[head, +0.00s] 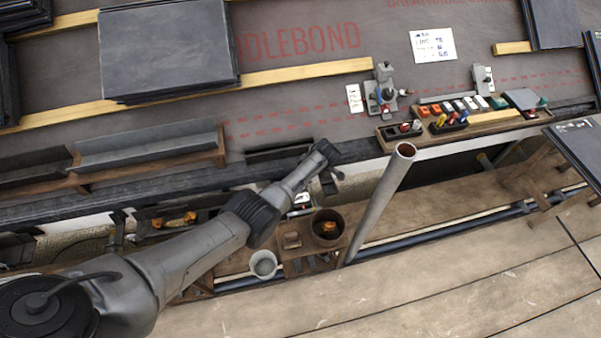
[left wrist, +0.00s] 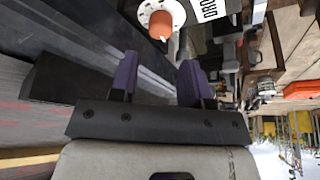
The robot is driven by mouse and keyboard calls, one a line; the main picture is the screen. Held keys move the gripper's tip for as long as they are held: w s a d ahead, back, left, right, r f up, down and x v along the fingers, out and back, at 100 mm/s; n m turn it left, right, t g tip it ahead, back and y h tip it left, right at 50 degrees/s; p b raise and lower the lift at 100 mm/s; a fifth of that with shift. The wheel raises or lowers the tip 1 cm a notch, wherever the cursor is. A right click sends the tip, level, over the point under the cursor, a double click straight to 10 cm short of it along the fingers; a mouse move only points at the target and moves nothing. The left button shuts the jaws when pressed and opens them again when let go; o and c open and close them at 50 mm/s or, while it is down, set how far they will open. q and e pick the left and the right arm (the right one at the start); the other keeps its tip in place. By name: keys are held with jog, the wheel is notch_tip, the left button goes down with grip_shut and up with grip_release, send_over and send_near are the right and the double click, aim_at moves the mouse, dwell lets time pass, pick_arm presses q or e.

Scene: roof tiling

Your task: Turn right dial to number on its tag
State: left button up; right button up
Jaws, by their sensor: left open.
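In the left wrist view a white dial (left wrist: 160,18) with dark marks and an orange knob (left wrist: 162,25) is cut off by the top edge. A white tag (left wrist: 207,8) with black letters, partly cut off, stands beside it; I cannot read a number. I cannot tell whether this is the right dial. My left gripper (left wrist: 155,82) has its two purple fingers apart with nothing between them, and the dial lies beyond the fingertips. In the head view my left gripper (head: 333,165) hangs by the roof's lower edge, and a small white and red item (head: 302,198) shows below it. My right gripper is not in view.
A grey upright pipe (head: 380,200) stands close to the right of my left gripper. A brown pot (head: 327,228) and a pale cup (head: 264,264) are below it. A wooden tray (head: 470,122) with coloured items and a grey device (head: 382,88) sit on the roof. Slates (head: 165,48) lie upper left.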

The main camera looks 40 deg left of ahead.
pick_arm(q)
jog(key=p+v, duration=0.3)
jog(key=v, duration=0.3)
jog(key=shift+r, duration=0.2)
jog(key=shift+d, duration=0.1)
